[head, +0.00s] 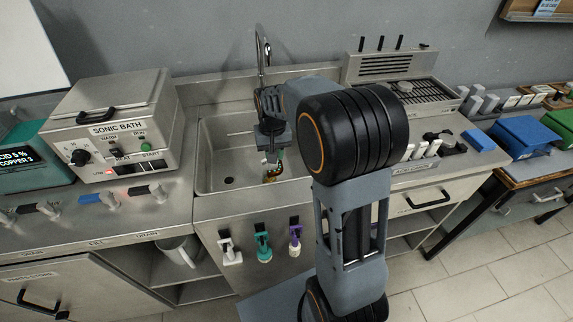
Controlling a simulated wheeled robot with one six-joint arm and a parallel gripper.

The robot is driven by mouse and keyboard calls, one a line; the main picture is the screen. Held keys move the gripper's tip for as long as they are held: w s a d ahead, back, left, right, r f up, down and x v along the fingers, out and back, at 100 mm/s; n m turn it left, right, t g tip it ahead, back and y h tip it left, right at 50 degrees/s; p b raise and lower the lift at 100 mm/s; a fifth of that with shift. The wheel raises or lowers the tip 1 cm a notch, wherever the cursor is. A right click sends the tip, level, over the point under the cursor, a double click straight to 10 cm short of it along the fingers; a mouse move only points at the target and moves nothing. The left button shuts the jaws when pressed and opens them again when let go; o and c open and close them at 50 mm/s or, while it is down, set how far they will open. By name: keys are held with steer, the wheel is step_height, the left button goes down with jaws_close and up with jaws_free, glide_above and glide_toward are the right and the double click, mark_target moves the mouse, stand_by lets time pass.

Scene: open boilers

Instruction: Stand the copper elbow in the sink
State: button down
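The steel sink (216,150) is in the middle of the head view, with a dark drain hole in its floor. My gripper (272,153) points down into the right part of the sink. A small reddish-brown and green object (271,174) shows directly below the fingers; it may be the copper elbow, but it is too small to be sure. I cannot tell whether the fingers hold it or whether it touches the sink floor. My arm hides the sink's right side.
A tall tap (262,50) stands behind the sink, close to my gripper. A sonic bath (115,120) stands to the left. Several coloured spray handles (263,246) hang on the sink front.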

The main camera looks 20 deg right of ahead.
steer(key=shift+w+d+f, duration=0.5)
steer(key=shift+d+f, duration=0.9)
steer(key=shift+f, duration=0.4)
steer(key=shift+w+d+f, duration=0.55)
steer(key=shift+d+f, duration=0.85)
steer(key=shift+f, duration=0.35)
steer(key=shift+w+d+f, duration=0.5)
steer(key=shift+d+f, duration=0.9)
steer(key=shift+f, duration=0.4)
steer(key=shift+f, duration=0.15)
